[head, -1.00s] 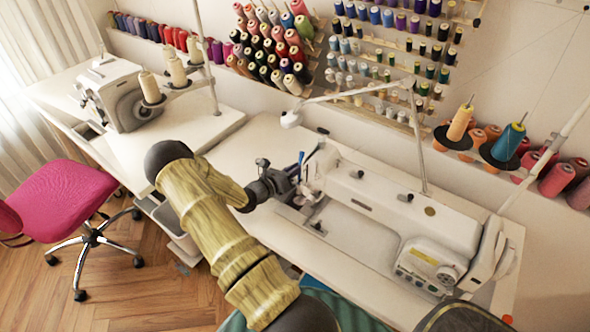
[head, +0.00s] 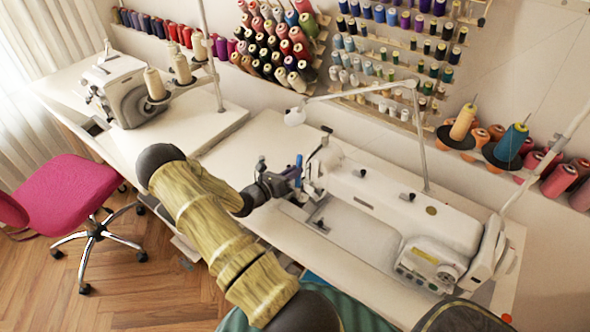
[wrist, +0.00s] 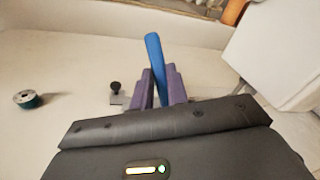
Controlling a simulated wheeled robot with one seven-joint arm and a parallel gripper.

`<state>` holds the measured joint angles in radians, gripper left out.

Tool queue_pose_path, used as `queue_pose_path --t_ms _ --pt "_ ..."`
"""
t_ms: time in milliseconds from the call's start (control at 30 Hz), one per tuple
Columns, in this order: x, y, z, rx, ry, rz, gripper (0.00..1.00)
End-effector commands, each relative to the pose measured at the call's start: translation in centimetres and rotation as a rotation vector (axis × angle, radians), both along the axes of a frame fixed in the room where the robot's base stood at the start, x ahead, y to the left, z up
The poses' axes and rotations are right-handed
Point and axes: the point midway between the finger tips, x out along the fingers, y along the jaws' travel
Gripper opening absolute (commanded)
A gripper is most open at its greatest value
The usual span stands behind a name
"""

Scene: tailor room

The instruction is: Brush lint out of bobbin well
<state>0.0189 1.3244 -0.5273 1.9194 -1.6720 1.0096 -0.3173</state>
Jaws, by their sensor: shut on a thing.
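A blue-handled tool (wrist: 154,62), which looks like the brush, stands nearly upright between the purple fingers of my gripper (wrist: 160,88) in the wrist view. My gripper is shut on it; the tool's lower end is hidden. In the head view my gripper (head: 287,178) is just left of the needle end of the white sewing machine (head: 385,195), above the table. A metal plate with a dark gap (head: 320,215) shows below the needle end; I cannot tell the bobbin well or any lint in it. The machine's white side (wrist: 283,65) fills the wrist view's right.
A bobbin with teal thread (wrist: 28,99) lies on the table at left in the wrist view. A small black knob (wrist: 116,87) stands near the fingers. A lamp arm (head: 360,92) reaches over the machine. A second machine (head: 125,90) stands far left. The table between is mostly clear.

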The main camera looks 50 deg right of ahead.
Motion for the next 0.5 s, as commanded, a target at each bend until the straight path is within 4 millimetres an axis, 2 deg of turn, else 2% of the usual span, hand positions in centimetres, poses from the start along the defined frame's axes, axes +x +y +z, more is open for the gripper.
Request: queue_pose_path --t_ms 233,500 --pt "0.02 1.04 -0.27 0.008 -0.001 0.003 0.0" --pt "-0.03 1.15 -0.35 0.008 -0.001 0.002 0.0"
